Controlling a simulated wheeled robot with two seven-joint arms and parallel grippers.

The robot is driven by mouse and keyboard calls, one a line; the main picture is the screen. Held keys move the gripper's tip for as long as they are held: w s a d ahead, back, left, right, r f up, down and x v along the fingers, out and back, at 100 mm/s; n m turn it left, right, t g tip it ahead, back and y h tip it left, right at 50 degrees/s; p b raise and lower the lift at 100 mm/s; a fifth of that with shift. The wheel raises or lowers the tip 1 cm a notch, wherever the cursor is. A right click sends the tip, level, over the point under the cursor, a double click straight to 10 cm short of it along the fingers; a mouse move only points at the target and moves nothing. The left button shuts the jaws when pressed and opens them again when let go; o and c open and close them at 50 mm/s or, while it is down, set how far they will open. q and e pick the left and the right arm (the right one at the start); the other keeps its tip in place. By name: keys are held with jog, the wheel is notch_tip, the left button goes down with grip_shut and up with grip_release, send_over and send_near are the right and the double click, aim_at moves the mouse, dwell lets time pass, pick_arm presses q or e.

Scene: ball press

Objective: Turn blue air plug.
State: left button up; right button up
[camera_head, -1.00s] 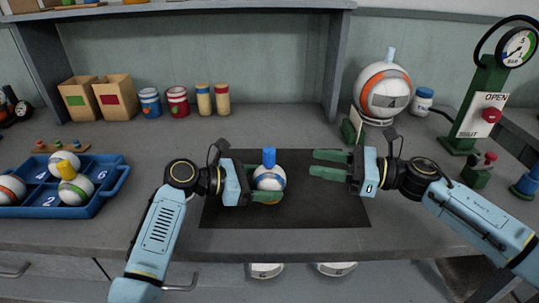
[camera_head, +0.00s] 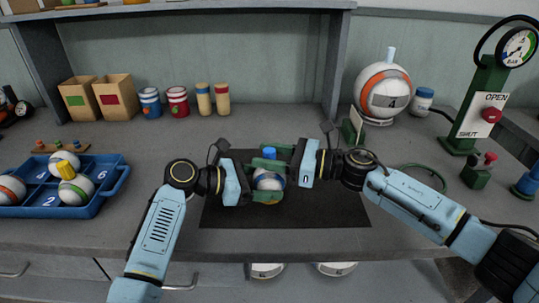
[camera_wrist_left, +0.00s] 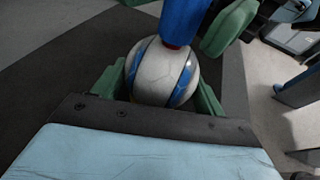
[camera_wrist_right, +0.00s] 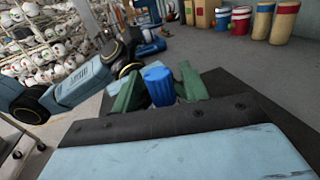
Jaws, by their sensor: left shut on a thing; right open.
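A white ball with blue stripes (camera_head: 268,180) sits on the dark mat (camera_head: 330,210). It also shows in the left wrist view (camera_wrist_left: 158,75). The blue air plug (camera_head: 269,153) stands upright on top of the ball; the right wrist view shows its ribbed cap (camera_wrist_right: 159,86). My left gripper (camera_head: 266,193) is shut on the ball, with its green fingers on the ball's sides. My right gripper (camera_head: 272,157) is open at the plug's height, and in the right wrist view one finger is on each side of the plug. Contact with the plug cannot be told.
A blue tray (camera_head: 112,187) with several balls is at the left. A large white-orange ball (camera_head: 384,92) stands at the back right near a green gauge stand (camera_head: 478,105). A green valve block (camera_head: 479,171) is at the right. The mat's front is clear.

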jog(key=c, duration=0.9)
jog(key=shift+c, duration=0.2)
